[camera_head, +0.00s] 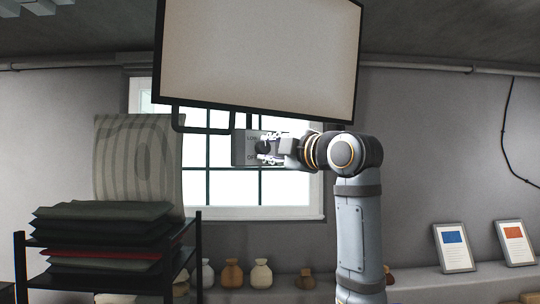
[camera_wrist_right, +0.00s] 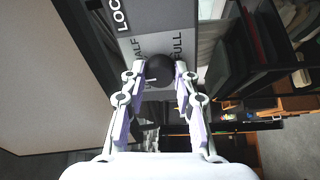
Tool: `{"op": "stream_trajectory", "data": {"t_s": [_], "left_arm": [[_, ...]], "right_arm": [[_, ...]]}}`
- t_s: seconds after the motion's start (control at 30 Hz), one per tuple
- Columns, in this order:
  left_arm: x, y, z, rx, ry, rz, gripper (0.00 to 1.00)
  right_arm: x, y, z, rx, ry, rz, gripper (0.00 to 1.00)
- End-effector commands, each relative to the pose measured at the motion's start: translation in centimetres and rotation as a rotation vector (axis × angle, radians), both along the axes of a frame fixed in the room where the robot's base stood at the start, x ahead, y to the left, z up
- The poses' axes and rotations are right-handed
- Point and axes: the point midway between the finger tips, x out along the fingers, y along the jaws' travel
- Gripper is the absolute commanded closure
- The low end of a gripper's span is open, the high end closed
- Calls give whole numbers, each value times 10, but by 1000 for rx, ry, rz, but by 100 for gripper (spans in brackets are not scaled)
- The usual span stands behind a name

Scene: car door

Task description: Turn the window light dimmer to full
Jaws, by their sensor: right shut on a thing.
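The window light dimmer is a grey box (camera_head: 241,148) with a round black knob (camera_wrist_right: 160,71) on its face. It hangs below the large framed panel, in front of the window. In the right wrist view the labels HALF and FULL show beside the knob, and part of another label starting LOC. My right gripper (camera_head: 268,148) reaches the box from the right. In the wrist view my right gripper (camera_wrist_right: 160,78) has its fingers on both sides of the knob, shut on it. A small light mark shows on the knob. My left gripper is not in view.
A dark rack with stacked folded cloths (camera_head: 100,225) stands at left. Small jars (camera_head: 232,273) and two framed cards (camera_head: 453,247) sit on a low ledge.

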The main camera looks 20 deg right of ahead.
Motion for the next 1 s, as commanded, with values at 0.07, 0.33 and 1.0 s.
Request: {"op": "stream_trajectory", "data": {"t_s": [0.07, 0.33, 1.0], "left_arm": [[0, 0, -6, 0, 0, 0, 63], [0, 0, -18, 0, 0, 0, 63], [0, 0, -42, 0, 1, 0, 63]], "right_arm": [[0, 0, -3, 67, 19, 0, 100], [0, 1, -4, 313, 88, 0, 100], [-1, 5, -5, 925, 265, 0, 100]]}}
